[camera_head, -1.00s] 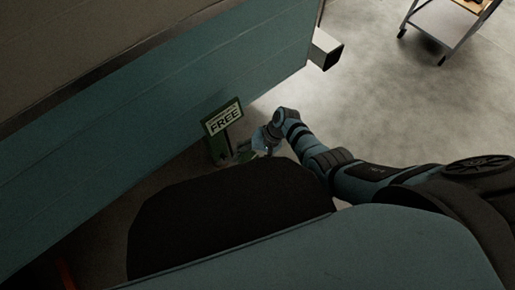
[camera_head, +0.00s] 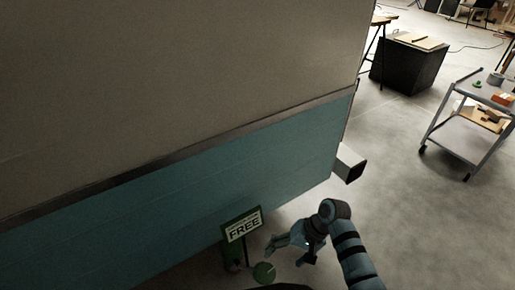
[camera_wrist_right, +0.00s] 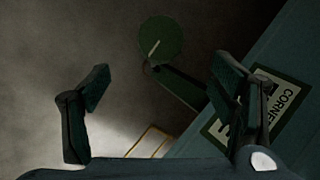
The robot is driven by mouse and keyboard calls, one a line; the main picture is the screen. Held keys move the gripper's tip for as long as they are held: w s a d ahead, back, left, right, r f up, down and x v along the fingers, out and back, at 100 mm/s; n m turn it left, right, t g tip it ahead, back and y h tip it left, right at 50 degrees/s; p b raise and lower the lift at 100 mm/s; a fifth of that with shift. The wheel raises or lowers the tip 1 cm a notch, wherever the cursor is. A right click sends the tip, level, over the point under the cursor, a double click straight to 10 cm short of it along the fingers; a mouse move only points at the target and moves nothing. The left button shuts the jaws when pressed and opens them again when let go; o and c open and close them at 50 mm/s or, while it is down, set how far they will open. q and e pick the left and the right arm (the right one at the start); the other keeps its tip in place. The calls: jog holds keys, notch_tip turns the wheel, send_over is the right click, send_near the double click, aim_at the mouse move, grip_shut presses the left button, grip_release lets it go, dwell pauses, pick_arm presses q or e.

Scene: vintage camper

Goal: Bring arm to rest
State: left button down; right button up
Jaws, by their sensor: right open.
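My right arm comes in from the lower right in the head view. My right gripper (camera_head: 292,247) is low over the floor, beside a green box with a "FREE" sign (camera_head: 243,226). It is open, and in the right wrist view its two fingers (camera_wrist_right: 165,100) stand wide apart with nothing held between them. A round green disc with a pale stick (camera_wrist_right: 160,40) lies beyond the fingers; it also shows in the head view (camera_head: 264,273), just left of the gripper. My left gripper is not in view.
The camper's teal and beige side wall (camera_head: 180,200) rises to the left, close to the gripper. A square bumper end (camera_head: 350,165) sticks out from it. A grey cart (camera_head: 465,135) and a dark crate (camera_head: 408,65) stand farther back.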

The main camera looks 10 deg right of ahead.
jog(key=shift+w, duration=0.1)
jog(key=w+d+f+t+h, duration=0.4)
jog(key=w+d+f+t, duration=0.1)
jog(key=d+f, duration=0.25)
jog(key=s+d+f+n+g+h, duration=0.1)
jog(key=s+d+f+n, duration=0.1)
jog(key=s+f, duration=0.7)
jog(key=s+d+f+n+h, duration=0.1)
jog(key=s+d+f+n, duration=0.1)
jog(key=s+f, duration=0.75)
jog(key=s+g, duration=0.3)
jog(key=s, duration=1.9)
notch_tip(320, 180, up, 12)
jog(key=p, duration=1.2)
jog(key=shift+w+a+f+n+p, duration=0.15)
jog(key=shift+w+a+n+p, duration=0.15)
jog(key=shift+a+p, duration=0.1)
